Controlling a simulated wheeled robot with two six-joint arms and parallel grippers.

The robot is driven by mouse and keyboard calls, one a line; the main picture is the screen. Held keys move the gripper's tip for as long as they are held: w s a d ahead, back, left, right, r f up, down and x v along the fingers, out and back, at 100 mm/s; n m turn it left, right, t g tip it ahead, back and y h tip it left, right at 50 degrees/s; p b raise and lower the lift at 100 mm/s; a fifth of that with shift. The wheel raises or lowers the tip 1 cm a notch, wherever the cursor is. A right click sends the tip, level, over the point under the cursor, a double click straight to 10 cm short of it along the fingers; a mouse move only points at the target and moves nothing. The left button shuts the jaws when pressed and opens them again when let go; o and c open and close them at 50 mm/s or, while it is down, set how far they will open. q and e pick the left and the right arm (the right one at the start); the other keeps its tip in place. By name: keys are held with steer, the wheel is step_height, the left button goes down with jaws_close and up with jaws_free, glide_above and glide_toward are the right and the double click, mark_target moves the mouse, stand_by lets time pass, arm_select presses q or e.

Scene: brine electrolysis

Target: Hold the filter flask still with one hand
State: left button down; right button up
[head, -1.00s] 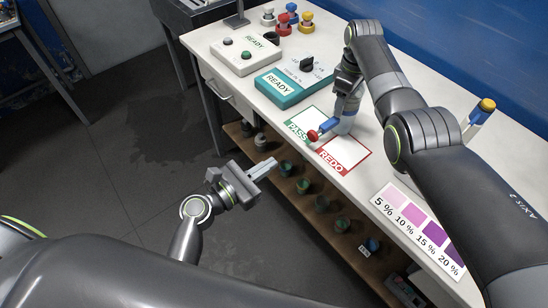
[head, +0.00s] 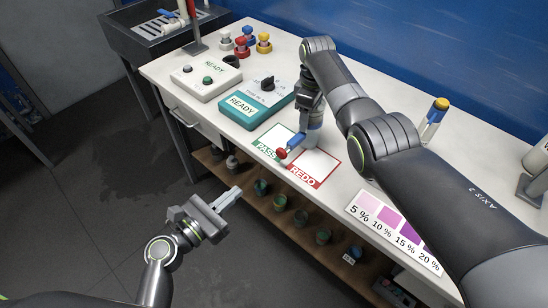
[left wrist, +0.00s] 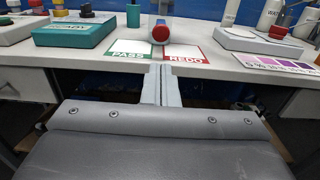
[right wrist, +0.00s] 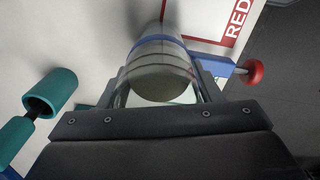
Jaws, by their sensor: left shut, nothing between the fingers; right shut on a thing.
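The filter flask (head: 313,137) stands on the table around the edge between the PASS card (head: 274,142) and the REDO card (head: 318,166). Its blue side arm (head: 296,141) ends in a red knob (head: 281,153) pointing toward the table's front edge. My right gripper (head: 313,118) is shut on the flask from above. In the right wrist view the fingers flank its clear, blue-banded body (right wrist: 163,70). My left gripper (head: 232,194) is shut and empty, in front of the table edge and apart from the flask. In the left wrist view the red knob (left wrist: 161,34) lies straight beyond the fingertips.
A teal READY box (head: 255,105) and a white READY box (head: 205,75) stand left of the flask. A colour chart (head: 395,230) lies to the right. A lower shelf (head: 250,207) holds several small cups. A yellow-capped bottle (head: 434,118) stands behind my right arm.

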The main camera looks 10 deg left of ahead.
mark_target(279, 155)
arm_select(q)
steer(key=x, duration=1.4)
steer(key=shift+x, duration=1.35)
steer(key=shift+s+a, duration=0.1)
arm_select(e)
steer(key=shift+a, duration=0.1)
arm_select(q)
steer(key=v, duration=1.4)
arm_select(e)
steer(key=o, duration=1.2)
